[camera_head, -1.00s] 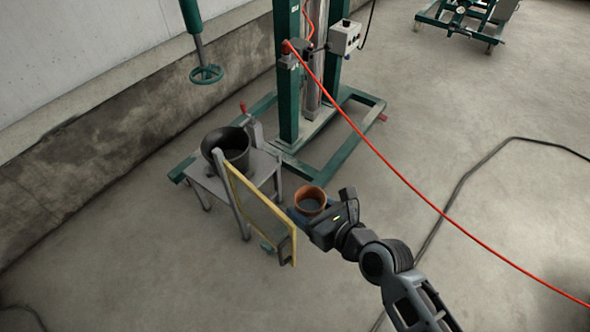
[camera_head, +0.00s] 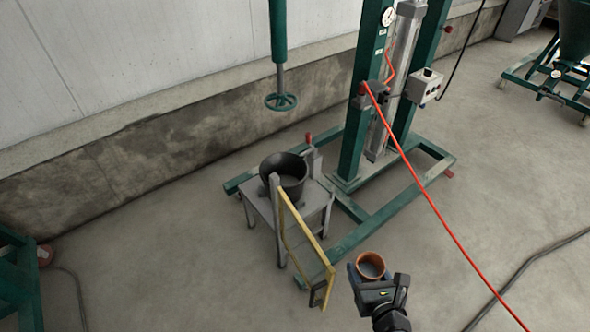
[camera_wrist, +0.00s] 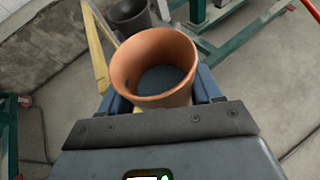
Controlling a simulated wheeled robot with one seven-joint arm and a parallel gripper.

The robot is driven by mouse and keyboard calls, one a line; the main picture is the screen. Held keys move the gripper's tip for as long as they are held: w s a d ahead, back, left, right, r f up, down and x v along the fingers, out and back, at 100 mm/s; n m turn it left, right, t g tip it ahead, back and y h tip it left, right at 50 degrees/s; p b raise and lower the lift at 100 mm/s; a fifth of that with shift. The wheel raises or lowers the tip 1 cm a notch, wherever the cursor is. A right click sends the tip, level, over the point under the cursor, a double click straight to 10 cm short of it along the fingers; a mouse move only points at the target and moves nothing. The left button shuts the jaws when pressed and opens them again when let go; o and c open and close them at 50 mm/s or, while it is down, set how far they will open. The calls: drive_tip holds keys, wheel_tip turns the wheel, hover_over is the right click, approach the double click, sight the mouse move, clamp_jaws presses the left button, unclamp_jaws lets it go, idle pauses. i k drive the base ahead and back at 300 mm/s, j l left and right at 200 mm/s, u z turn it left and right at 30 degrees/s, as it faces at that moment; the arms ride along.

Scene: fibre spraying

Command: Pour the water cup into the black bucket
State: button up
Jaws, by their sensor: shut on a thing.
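The cup (camera_head: 371,264) is orange-brown and round, with dark contents inside. It is held upright in my gripper (camera_head: 368,278), low at the front right of the small table. In the wrist view the cup (camera_wrist: 153,66) sits between the two blue fingers, and its open top faces the camera. The black bucket (camera_head: 284,176) stands upright on a small grey table, behind and to the left of the cup. Its rim also shows at the top of the wrist view (camera_wrist: 130,14). The cup and bucket are well apart.
A yellow-edged frame (camera_head: 305,238) stands at the table's front right, between cup and bucket. The grey table (camera_head: 258,205) is beside a green press stand (camera_head: 357,110). A red hose (camera_head: 436,206) crosses to the right.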

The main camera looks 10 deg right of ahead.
sight(293, 171)
drive_tip(key=i+l, duration=0.25)
drive_tip(key=l, duration=0.2)
drive_tip(key=i+l, duration=0.3)
drive_tip(key=l, duration=0.15)
drive_tip(key=i+l, duration=0.25)
drive_tip(key=l, duration=0.2)
drive_tip(key=i+l, duration=0.25)
drive_tip(key=l, duration=0.2)
drive_tip(key=i+l, duration=0.25)
drive_tip(key=l, duration=0.15)
drive_tip(key=i+l+u, duration=0.15)
drive_tip(key=l+u, duration=0.15)
drive_tip(key=i+l+u, duration=0.1)
drive_tip(key=l+u, duration=0.25)
drive_tip(key=u, duration=0.9)
drive_tip(key=i+j, duration=0.75)
drive_tip(key=i, duration=0.15)
